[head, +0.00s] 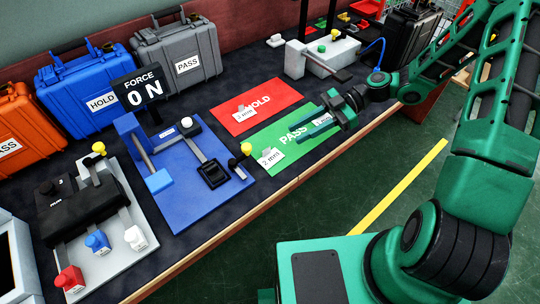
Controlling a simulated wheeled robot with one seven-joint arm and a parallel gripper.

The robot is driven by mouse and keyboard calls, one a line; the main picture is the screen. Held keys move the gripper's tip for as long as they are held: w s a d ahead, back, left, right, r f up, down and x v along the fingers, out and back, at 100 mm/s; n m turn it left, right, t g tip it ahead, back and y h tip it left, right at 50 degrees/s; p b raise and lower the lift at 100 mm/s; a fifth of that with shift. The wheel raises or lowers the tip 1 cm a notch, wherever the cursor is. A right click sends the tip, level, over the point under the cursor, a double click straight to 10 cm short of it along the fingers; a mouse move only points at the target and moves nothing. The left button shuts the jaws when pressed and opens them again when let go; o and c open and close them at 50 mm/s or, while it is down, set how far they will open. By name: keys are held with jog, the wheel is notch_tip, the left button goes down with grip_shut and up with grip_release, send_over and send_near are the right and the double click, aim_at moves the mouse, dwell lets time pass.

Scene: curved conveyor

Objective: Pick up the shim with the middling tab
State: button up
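A small pale piece marked "2 mm" (243,115) lies on the red HOLD mat (275,102). Another pale piece marked "2 mm" (270,159) lies at the near left corner of the green PASS mat (296,150). A third pale piece (323,119) shows beside my gripper (315,130), over the right part of the green mat. The pieces are too small to compare their tabs. My gripper is low over the green mat, pointing left. Its fingertips blend into the green, so I cannot tell whether it is open or holds anything.
A blue fixture (190,185) with a "0 N" force display (143,91) stands left of the mats. Orange, blue (95,92) and grey (180,55) cases line the back. A grey press (322,57) stands behind the mats.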

aim_at(269, 148)
jog(key=x, duration=0.9)
jog(key=shift+w+a, duration=0.1)
jog(key=shift+a, duration=0.1)
grip_shut()
